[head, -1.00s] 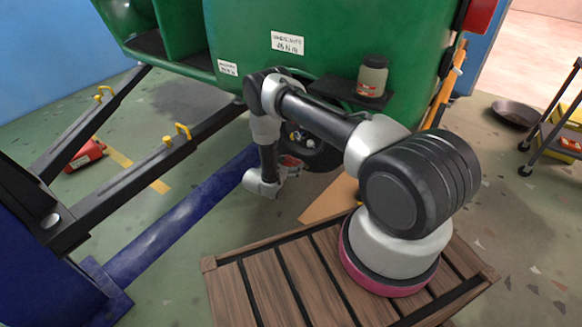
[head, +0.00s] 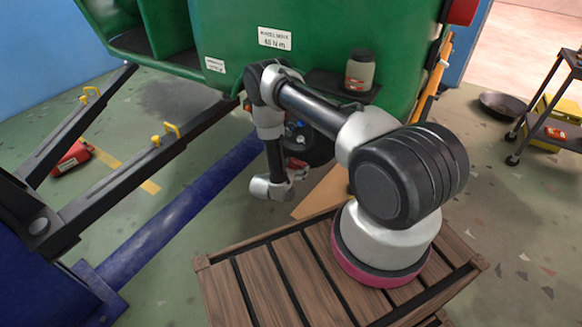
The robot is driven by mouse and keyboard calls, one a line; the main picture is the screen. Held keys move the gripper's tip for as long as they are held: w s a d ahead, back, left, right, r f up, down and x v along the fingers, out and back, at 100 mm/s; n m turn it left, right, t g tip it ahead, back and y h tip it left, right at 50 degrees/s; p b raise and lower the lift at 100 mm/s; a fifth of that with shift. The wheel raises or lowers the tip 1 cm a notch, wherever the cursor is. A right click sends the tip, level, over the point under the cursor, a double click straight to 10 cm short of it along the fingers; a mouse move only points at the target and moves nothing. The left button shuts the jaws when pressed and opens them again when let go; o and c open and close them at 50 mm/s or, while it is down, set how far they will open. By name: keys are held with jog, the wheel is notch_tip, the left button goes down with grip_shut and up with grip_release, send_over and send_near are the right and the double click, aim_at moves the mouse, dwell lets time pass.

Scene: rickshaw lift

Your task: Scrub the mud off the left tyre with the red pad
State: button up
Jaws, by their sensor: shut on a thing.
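The tyre (head: 322,150) is a dark round shape under the green rickshaw body, largely hidden behind my arm. Its hub shows small blue and red spots. Mud on it cannot be made out. My gripper (head: 298,173) is small in view, at the end of my wrist, just in front of the tyre's lower left part. A small bit of red, the red pad (head: 296,163), shows at the gripper, which is shut on it. I cannot tell whether the pad touches the rubber.
A jar (head: 360,72) stands on a dark shelf (head: 325,84) above the tyre. Black lift arms (head: 150,160) and a blue beam (head: 180,205) lie left. A slatted wooden crate (head: 265,275) is under my base.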

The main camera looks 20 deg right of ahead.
jog(key=shift+s+a, duration=0.55)
jog(key=shift+a, duration=0.3)
jog(key=shift+s+a, duration=0.55)
jog(key=shift+a, duration=0.25)
jog(key=shift+s+a, duration=0.55)
jog(key=shift+a, duration=0.3)
jog(key=shift+a, duration=0.1)
jog(key=shift+s+a, duration=0.8)
jog(key=shift+a, duration=0.35)
